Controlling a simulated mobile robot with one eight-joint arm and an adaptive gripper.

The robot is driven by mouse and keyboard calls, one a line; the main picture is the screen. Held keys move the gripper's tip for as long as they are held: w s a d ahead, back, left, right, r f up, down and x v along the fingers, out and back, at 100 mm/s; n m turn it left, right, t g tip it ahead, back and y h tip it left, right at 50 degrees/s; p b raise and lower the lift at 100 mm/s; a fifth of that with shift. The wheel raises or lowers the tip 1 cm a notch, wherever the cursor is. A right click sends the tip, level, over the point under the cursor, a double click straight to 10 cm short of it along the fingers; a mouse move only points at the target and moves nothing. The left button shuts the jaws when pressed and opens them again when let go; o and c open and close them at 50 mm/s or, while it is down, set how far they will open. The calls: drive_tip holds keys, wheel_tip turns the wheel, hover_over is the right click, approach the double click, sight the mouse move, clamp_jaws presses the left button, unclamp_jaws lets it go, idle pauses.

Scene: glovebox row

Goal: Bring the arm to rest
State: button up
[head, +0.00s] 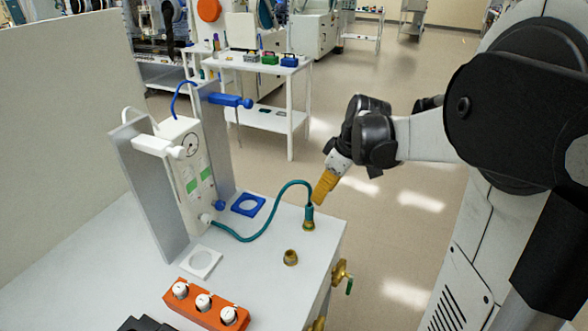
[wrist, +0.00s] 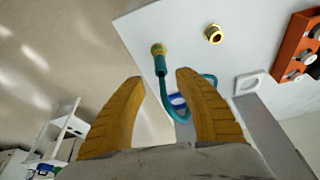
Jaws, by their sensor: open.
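My gripper (head: 323,186) has yellow-orange ribbed fingers and hangs off the right edge of the white bench, just above and right of the teal hose's end. In the wrist view my gripper (wrist: 157,88) is open, with nothing between its two fingers. The teal hose (head: 262,229) runs from the white apparatus to a brass fitting (head: 309,225) on the bench, where its end stands upright. The hose end also shows beyond the fingertips in the wrist view (wrist: 160,65), apart from them.
A second brass fitting (head: 290,258) stands bare on the bench. An orange rack (head: 207,308) with white-topped pieces is at the front. A white apparatus (head: 190,165) stands between grey panels. Brass valves (head: 341,274) stick out from the bench side. Floor right of the bench is open.

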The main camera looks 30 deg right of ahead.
drive_tip(key=s+a+r+m+t+h, duration=0.1)
drive_tip(key=s+a+r+m+t, duration=0.1)
drive_tip(key=s+a, duration=0.5)
drive_tip(key=s+a+r+m+t, duration=0.1)
drive_tip(key=s+a+r+m, duration=0.1)
drive_tip(key=s+a, duration=0.5)
drive_tip(key=shift+s+a+m+t+h, duration=0.15)
drive_tip(key=shift+a+m+t+h, duration=0.25)
drive_tip(key=shift+a+m, duration=0.9)
drive_tip(key=shift+a+n, duration=0.4)
